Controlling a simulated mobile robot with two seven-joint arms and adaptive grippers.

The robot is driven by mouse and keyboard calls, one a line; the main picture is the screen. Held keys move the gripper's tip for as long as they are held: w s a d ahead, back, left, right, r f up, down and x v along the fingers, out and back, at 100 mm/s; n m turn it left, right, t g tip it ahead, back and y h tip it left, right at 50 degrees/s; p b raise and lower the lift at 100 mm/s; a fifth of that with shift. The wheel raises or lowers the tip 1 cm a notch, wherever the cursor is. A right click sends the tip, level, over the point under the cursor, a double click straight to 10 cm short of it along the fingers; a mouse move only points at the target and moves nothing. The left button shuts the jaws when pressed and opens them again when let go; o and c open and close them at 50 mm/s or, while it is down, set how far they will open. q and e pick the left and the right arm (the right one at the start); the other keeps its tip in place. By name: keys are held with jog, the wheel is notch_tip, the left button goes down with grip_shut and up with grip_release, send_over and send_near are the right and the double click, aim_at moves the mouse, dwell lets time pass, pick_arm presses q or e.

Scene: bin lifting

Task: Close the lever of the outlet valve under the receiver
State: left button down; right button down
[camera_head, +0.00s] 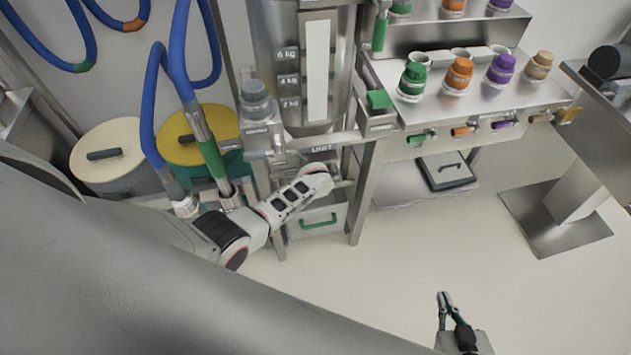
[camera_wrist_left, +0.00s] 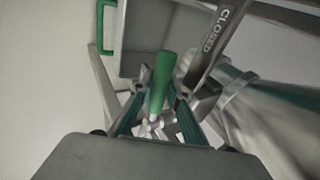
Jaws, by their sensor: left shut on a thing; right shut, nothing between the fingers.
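The receiver (camera_head: 268,38), a steel vessel with kg marks and a pale gauge strip, stands on a frame at the upper middle of the head view. My left arm reaches in under it, and the gripper there is hidden. In the left wrist view the green outlet valve lever (camera_wrist_left: 161,78) sits between the fingers of my left gripper (camera_wrist_left: 157,118), which is shut on it. A plate marked CLOSED (camera_wrist_left: 215,32) lies to the right of the lever. My right gripper (camera_head: 445,300) is shut and empty above the floor at the lower right.
A grey bin (camera_head: 333,218) with a green handle stands beneath the receiver frame. Lidded drums (camera_head: 118,140) and blue hoses (camera_head: 180,45) are on the left. A steel bench (camera_head: 500,105) with coloured-cap bottles stands on the right. The floor (camera_head: 350,290) in front is clear.

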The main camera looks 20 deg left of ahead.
pick_arm(q)
jog(key=shift+s+a+r+m+g+y, duration=0.15)
jog(key=shift+r+m+g+y, duration=0.15)
jog(key=shift+r+g+y, duration=0.25)
jog(key=c, duration=1.9)
grip_release()
jog(key=shift+r, duration=0.1)
jog(key=shift+s+d+r, duration=0.25)
jog(key=shift+d+r, duration=0.2)
jog(key=shift+r, duration=0.1)
jog(key=v, duration=0.6)
jog(key=shift+s+r, duration=0.15)
jog(key=shift+s, duration=0.05)
